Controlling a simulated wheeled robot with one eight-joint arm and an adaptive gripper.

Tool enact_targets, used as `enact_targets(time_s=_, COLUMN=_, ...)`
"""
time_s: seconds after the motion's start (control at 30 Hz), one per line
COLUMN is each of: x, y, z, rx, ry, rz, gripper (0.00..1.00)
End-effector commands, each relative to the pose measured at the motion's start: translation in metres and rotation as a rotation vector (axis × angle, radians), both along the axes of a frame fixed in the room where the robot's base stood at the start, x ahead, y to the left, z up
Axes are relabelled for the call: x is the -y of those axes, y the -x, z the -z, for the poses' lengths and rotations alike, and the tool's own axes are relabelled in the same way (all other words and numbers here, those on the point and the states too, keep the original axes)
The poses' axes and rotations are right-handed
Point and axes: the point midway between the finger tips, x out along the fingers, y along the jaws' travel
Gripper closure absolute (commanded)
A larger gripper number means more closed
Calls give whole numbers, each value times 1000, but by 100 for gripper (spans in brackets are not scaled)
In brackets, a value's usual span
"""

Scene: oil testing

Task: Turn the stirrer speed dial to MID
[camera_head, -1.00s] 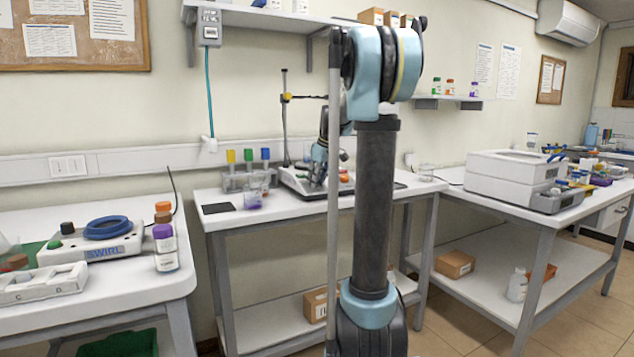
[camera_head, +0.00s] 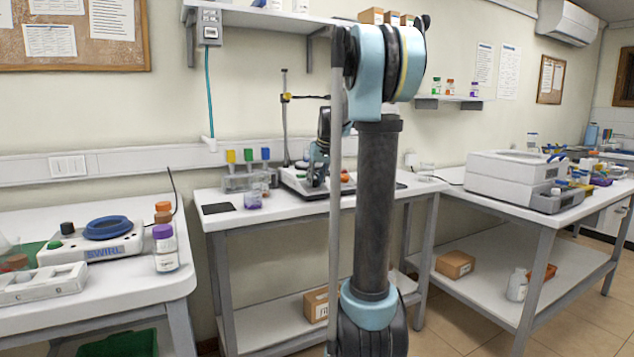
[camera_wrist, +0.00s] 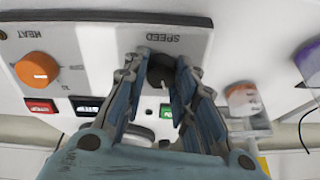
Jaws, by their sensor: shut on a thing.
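The stirrer (camera_head: 294,183) stands on the middle bench in the head view, its front partly hidden by my arm. In the wrist view its white panel (camera_wrist: 100,40) appears upside down, with the words SPEED and HEAT. The dark speed dial (camera_wrist: 162,76) sits beside the SPEED label, between my two fingers. My gripper (camera_wrist: 164,72) is shut on this dial, one finger on each side. It also shows small over the stirrer in the head view (camera_head: 316,178). The fingers hide much of the dial, and its pointer and setting marks cannot be read.
The orange heat knob (camera_wrist: 38,70) is beside the speed dial, with a red switch (camera_wrist: 40,106) near it. A vertical stand rod (camera_head: 285,115) rises behind the stirrer.

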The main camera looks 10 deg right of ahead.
Motion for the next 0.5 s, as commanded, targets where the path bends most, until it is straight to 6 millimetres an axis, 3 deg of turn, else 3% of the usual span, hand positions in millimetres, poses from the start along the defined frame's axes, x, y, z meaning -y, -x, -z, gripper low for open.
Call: enact_targets(time_s=0.5, x=1, y=-1, z=0, rx=-33, ry=-111, rz=333, gripper=98)
